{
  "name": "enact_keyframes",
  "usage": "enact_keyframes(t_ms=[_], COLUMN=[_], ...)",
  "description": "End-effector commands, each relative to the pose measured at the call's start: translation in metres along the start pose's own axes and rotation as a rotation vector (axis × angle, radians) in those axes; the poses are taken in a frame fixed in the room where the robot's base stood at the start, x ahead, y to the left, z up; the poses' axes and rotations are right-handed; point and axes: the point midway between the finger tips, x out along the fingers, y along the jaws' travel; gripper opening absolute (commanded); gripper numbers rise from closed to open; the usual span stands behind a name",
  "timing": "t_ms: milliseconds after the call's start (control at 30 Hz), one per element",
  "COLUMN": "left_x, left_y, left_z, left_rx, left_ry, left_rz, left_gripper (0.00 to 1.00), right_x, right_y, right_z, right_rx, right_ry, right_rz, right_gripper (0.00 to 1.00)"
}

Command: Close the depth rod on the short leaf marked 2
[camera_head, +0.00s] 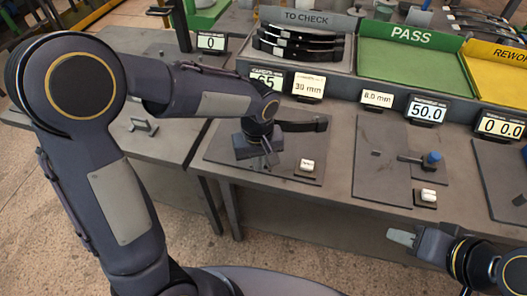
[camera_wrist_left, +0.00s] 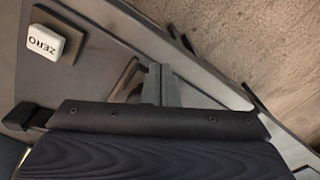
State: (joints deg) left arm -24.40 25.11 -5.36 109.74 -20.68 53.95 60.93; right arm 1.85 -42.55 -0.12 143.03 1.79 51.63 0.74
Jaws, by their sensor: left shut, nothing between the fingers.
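My left gripper (camera_head: 268,158) points down over the left gauge plate; its shut, empty fingertips also show in the left wrist view (camera_wrist_left: 152,85). A dark bar with a block end (camera_head: 305,126) lies beside the gripper, partly hidden by it; I cannot tell whether it is a leaf. A rod with a blue knob (camera_head: 432,158) lies on the middle plate, clear of both grippers. Several dark leaves (camera_head: 300,45) lie in the TO CHECK tray; no number 2 is readable. My right gripper (camera_head: 402,238) is in front of the bench, away from everything; its jaw state is unclear.
A white ZERO button (camera_wrist_left: 45,40) stands near the left gripper; another white button (camera_head: 428,195) is by the middle plate. A 50.0 display (camera_head: 427,110) stands behind. The green PASS tray (camera_head: 410,60) and yellow REWORK tray (camera_head: 495,75) are at the back, the green one empty.

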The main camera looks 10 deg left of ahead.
Motion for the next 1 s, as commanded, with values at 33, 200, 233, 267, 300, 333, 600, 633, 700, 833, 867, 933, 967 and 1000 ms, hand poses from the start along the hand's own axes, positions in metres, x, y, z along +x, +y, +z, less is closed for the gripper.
enact_keyframes(t_ms=[33,200,233,267,300,333,600,633,700,833,867,933,967,1000], left_x=[0.0,0.0,-0.001,-0.001,0.0,0.0,0.0,0.0,0.0,0.0,0.0,0.0,0.0,0.0], left_y=[0.001,0.003,0.004,0.004,0.005,0.005,0.009,0.009,0.01,0.012,0.013,0.014,0.014,0.015], left_z=[-0.001,-0.006,-0.007,-0.008,-0.009,-0.009,-0.017,-0.018,-0.019,-0.023,-0.024,-0.025,-0.026,-0.027], left_rx=[-0.001,-0.001,-0.002,-0.002,-0.002,-0.002,-0.002,-0.001,-0.001,-0.002,-0.002,-0.002,-0.002,-0.002], left_ry=[-0.001,0.0,0.0,0.0,0.0,0.0,0.0,0.0,0.0,0.0,0.0,0.0,0.0,0.0], left_rz=[-0.001,0.0,0.0,0.0,0.0,0.0,0.0,0.0,-0.001,-0.001,-0.001,-0.001,-0.001,-0.001], left_gripper=[0.0,0.0,0.0,0.0,0.0,0.0,0.0,0.0,0.0,0.0,0.0,0.0,0.0,0.0], right_x=[-0.001,-0.001,-0.002,-0.002,-0.002,-0.002,-0.003,-0.003,-0.004,-0.004,-0.005,-0.005,-0.005,-0.005], right_y=[0.0,-0.001,-0.001,-0.001,-0.001,-0.001,-0.002,-0.002,-0.002,-0.002,-0.002,-0.002,-0.002,-0.003], right_z=[0.0,-0.001,-0.001,-0.001,-0.001,-0.001,-0.002,-0.002,-0.002,-0.002,-0.002,-0.003,-0.003,-0.003], right_rx=[0.0,0.0,0.0,0.0,0.0,0.0,0.0,0.0,0.0,0.0,0.0,0.0,0.0,0.0], right_ry=[0.0,0.0,0.0,0.0,0.0,0.0,0.0,0.0,0.0,0.0,0.0,0.0,0.0,0.0], right_rz=[0.0,0.0,0.0,0.0,0.0,0.0,0.0,0.0,0.0,0.0,0.0,0.0,0.0,0.0], right_gripper=[0.36,0.36,0.36,0.36,0.36,0.36,0.36,0.36,0.36,0.36,0.36,0.36,0.36,0.36])
